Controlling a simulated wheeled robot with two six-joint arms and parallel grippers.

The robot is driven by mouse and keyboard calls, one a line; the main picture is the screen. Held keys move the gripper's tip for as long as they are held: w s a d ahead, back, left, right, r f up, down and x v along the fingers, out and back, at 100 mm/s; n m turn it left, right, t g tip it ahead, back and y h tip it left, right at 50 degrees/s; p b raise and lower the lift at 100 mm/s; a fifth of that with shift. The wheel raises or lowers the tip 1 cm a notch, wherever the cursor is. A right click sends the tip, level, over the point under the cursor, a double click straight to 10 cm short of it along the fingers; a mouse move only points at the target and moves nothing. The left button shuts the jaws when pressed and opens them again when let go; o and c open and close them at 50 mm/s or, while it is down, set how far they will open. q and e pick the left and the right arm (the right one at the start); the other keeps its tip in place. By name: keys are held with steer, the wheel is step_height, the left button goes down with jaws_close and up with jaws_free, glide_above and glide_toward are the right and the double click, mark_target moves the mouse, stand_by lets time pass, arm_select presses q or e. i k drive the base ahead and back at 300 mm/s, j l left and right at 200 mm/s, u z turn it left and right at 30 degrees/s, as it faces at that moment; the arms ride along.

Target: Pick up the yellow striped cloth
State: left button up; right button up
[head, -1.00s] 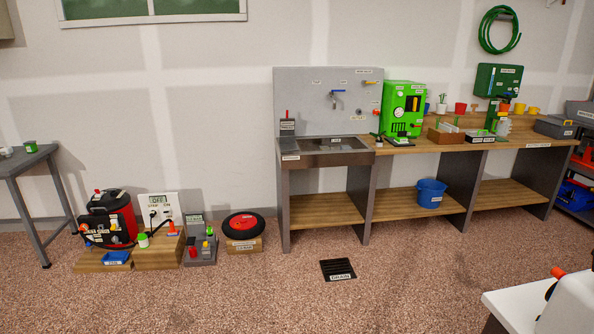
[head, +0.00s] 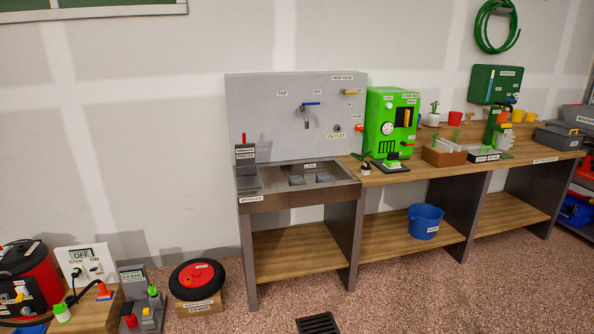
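I cannot make out a yellow striped cloth in the head view. The steel sink (head: 268,192) is set into the left end of the workbench, in front of a grey panel with a blue-handled tap (head: 307,113). Two small grey items (head: 297,180) lie in the sink; I cannot tell what they are. Neither of my grippers shows.
A green machine (head: 390,122), planters and small pots stand on the wooden bench. A blue bucket (head: 425,222) sits on its lower shelf. A red-and-black wheel (head: 197,279) and a red-and-black machine (head: 22,278) are at lower left. A drain grate (head: 318,324) lies in the floor.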

mark_target(295, 180)
steer(key=i+z, duration=0.25)
steer(key=i, duration=0.65)
steer(key=i+j+z, duration=0.1)
steer(key=i+z, duration=0.15)
steer(key=i, duration=0.65)
